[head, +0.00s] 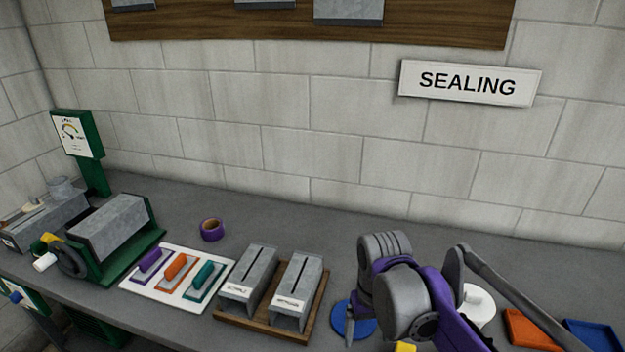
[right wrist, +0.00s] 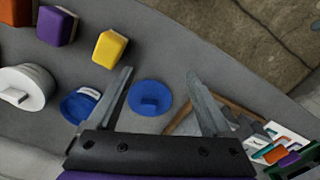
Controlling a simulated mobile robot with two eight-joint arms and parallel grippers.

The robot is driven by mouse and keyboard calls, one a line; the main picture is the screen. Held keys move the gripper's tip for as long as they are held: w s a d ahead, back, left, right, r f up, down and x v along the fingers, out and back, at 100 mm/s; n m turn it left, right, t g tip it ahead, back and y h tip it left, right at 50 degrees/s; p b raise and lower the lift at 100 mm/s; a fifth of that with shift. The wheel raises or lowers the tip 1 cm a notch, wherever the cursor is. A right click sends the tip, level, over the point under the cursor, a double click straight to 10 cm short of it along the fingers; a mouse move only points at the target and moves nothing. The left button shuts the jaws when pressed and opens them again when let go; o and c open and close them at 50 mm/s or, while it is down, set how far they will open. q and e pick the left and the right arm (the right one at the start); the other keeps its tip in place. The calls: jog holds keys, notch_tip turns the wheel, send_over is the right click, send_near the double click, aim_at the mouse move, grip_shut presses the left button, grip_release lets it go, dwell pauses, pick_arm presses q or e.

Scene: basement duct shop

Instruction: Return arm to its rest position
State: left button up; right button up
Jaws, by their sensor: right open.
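My right arm (head: 405,285), purple and grey, reaches in from the lower right in the head view, bent over the bench. My right gripper (right wrist: 160,78) is open in the right wrist view, with nothing between its fingers. It points down toward the bench. In the head view the disc (head: 354,327) is partly hidden by a finger. Whether the finger touches it I cannot tell. My left arm and gripper are not in view.
A wooden tray (head: 262,332) with two metal duct pieces stands left of my right arm. A white board (head: 165,290) holds purple, orange and teal tools. A purple tape roll (head: 212,229) lies behind. A white tub (right wrist: 25,88) and yellow block (right wrist: 110,48) are near the gripper.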

jog(key=s+d+f+t, duration=0.2)
jog(key=s+d+f, duration=0.1)
jog(key=s, duration=0.3)
jog(key=s+d+f+m+t, duration=0.1)
jog(key=s+d+f+t, duration=0.2)
jog(key=s+f, duration=0.2)
jog(key=shift+s+d+f+t, duration=0.2)
jog(key=shift+s+d+t, duration=0.1)
jog(key=shift+s, duration=0.8)
